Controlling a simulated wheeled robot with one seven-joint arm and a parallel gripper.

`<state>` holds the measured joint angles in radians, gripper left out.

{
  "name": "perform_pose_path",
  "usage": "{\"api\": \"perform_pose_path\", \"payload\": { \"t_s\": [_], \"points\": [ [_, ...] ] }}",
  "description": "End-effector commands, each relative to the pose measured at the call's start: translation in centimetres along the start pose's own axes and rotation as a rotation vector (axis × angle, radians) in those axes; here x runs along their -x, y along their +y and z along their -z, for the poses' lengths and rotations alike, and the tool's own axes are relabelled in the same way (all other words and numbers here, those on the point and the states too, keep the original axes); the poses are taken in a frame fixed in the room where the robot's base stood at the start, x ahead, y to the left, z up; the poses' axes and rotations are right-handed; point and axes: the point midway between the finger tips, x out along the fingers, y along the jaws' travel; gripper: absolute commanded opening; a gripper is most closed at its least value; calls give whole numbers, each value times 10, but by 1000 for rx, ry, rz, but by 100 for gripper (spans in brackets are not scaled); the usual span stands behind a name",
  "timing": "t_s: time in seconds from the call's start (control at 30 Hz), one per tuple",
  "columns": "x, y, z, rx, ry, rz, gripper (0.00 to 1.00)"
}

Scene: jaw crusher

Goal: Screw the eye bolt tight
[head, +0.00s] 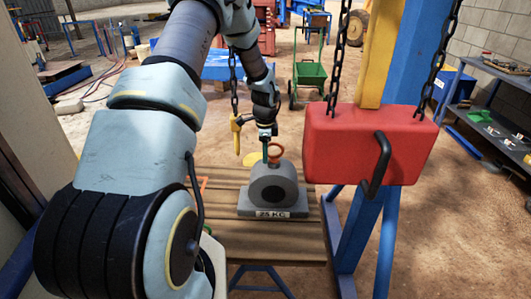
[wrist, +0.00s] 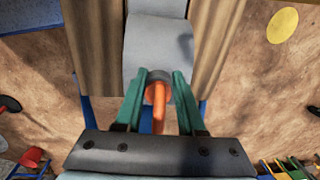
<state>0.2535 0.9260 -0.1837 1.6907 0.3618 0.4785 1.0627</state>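The orange eye bolt (head: 276,153) stands on top of a grey weight (head: 289,186) marked 25 KG, on a wooden table (head: 277,247). My gripper (head: 266,150) points down at the eye bolt. In the wrist view the eye bolt (wrist: 158,107) shows edge-on between the two green fingers of my gripper (wrist: 159,82). A gap shows on each side of the ring, so the fingers look open around it. A grey collar surrounds the bolt's base. How far the thread sits in the weight is hidden.
A red block (head: 345,147) with a black handle hangs on chains just right of the weight. A yellow hook (head: 238,134) hangs on a chain to the left, close to my arm. A blue post (head: 405,80) stands at the right. A green cart (head: 308,75) is behind.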

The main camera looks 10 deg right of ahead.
Motion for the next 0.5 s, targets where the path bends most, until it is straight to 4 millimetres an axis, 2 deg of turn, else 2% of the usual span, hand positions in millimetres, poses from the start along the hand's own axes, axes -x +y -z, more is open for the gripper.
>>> {"api": "perform_pose_path", "payload": {
  "t_s": [0.1, 0.37, 0.5],
  "points": [
    [1, 0, 0, 1, 1, 1, 50],
    [3, -1, 1, 2, 1, 3, 50],
    [16, -2, 0, 4, 2, 6, 50]
  ]
}}
